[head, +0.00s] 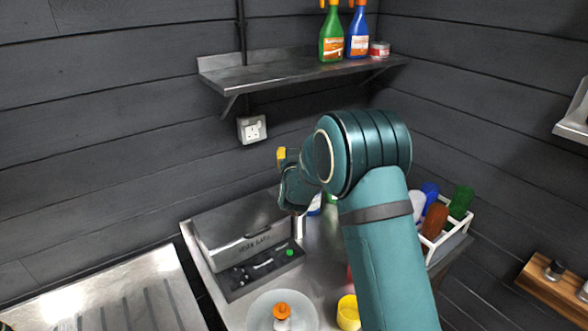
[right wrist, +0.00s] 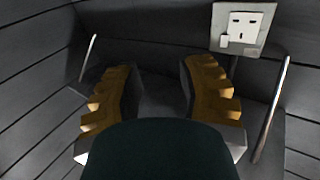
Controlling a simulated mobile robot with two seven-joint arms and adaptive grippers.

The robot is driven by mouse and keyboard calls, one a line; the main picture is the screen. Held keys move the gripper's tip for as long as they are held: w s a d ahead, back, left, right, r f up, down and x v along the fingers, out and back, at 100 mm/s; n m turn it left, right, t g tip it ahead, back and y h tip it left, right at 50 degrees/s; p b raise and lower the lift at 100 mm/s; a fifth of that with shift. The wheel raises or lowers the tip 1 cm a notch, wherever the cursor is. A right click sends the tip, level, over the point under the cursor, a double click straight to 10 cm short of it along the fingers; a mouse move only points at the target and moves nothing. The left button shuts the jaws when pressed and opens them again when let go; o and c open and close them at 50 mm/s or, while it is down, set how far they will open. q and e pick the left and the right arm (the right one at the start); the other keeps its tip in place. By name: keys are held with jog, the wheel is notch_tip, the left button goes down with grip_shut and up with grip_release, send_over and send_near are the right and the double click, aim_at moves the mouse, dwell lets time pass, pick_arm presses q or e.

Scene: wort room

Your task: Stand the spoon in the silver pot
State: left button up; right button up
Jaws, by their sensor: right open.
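I cannot make out a spoon in either view. I cannot pick out the silver pot for certain; a small shiny upright piece (head: 299,228) shows just below my right gripper, mostly hidden by it and my arm. My right gripper (head: 282,156) is up in the air above the back of the steel counter, near the wall. In the right wrist view its two ridged yellow pads (right wrist: 160,85) are apart with nothing held between them. My left gripper is not in view.
A steel box (head: 240,232) stands at the counter's back left. In front are a pale round dish (head: 258,318) with an orange-topped item (head: 282,312) and a yellow cup (head: 348,313). A white crate (head: 432,248) of bottles stands right. A shelf (head: 300,73) overhangs behind; a socket (head: 252,129) is on the wall.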

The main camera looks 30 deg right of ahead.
jog(key=b+v, duration=0.1)
jog(key=v, duration=0.8)
jog(key=shift+s+a, duration=0.2)
jog(key=shift+s, duration=0.1)
jog(key=shift+f, duration=0.1)
